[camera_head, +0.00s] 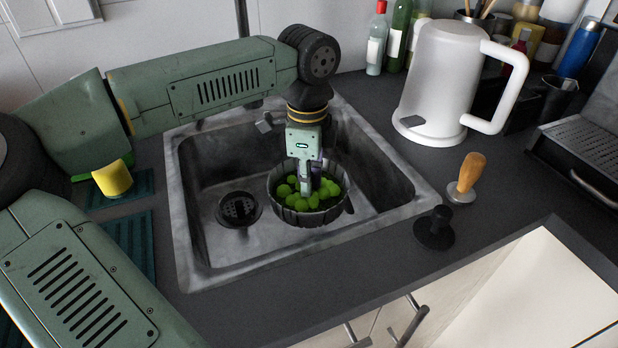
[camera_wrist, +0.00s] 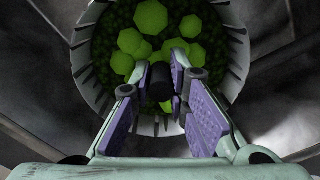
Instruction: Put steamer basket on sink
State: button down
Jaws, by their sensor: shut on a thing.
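The steamer basket (camera_head: 290,215) is a grey, slatted round basket filled with green pieces. It is within the sink (camera_head: 203,268), right of the drain; whether it touches the sink floor is hard to tell. Its slatted rim (camera_wrist: 88,72) and green contents fill the upper wrist view. My gripper (camera_head: 307,186) reaches straight down into the basket's middle. In the wrist view, my gripper's purple-padded fingers (camera_wrist: 166,86) are closed on a dark upright post at the basket's centre. The fingertips are partly hidden among the green pieces in the head view.
A white kettle (camera_head: 440,85) stands behind and right of the sink. A wooden-handled tool (camera_head: 468,175) and a black tamper-like piece (camera_head: 434,232) stand on the right counter. Bottles (camera_head: 376,45) line the back. A yellow piece (camera_head: 113,179) is at left.

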aim_at(308, 200)
jog(key=shift+f, duration=0.1)
jog(key=shift+f+b, duration=0.2)
jog(key=shift+b, duration=0.2)
notch_tip(308, 200, down, 8)
jog(key=b, duration=0.7)
jog(key=shift+r+b, duration=0.25)
jog(key=shift+b, duration=0.1)
jog(key=shift+f+b, duration=0.25)
jog(key=shift+b, duration=0.1)
jog(key=c, duration=1.5)
grip_release()
jog(key=shift+o, duration=0.5)
jog(key=shift+o, duration=1.2)
jog(key=shift+r, duration=0.2)
